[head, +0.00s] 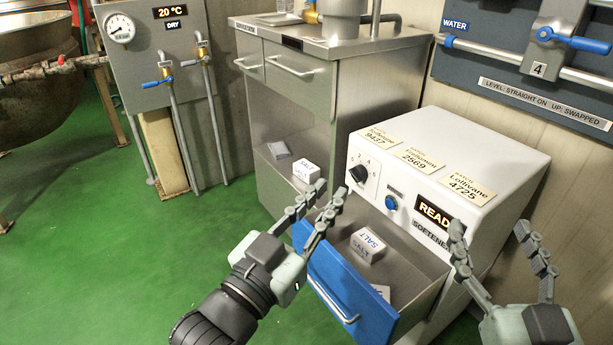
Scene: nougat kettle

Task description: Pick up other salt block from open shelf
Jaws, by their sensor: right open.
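A white salt block (306,172) labelled SALT sits on the low open shelf (268,168) of the steel cabinet. My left gripper (331,187) is just in front of and to the right of it in the picture. Its fingers are apart with nothing seen between them; whether they touch the block I cannot tell. Another salt block (368,246) lies in the open blue-fronted drawer (345,285) of the softener, and a further white piece (380,291) there is partly hidden. My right gripper (490,230) is open and empty in front of the softener.
The white softener (500,160) stands right of the steel cabinet (345,100). Its drawer juts out below my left gripper. Pipes and a gauge panel (155,55) stand at the left. The green floor (90,240) is clear.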

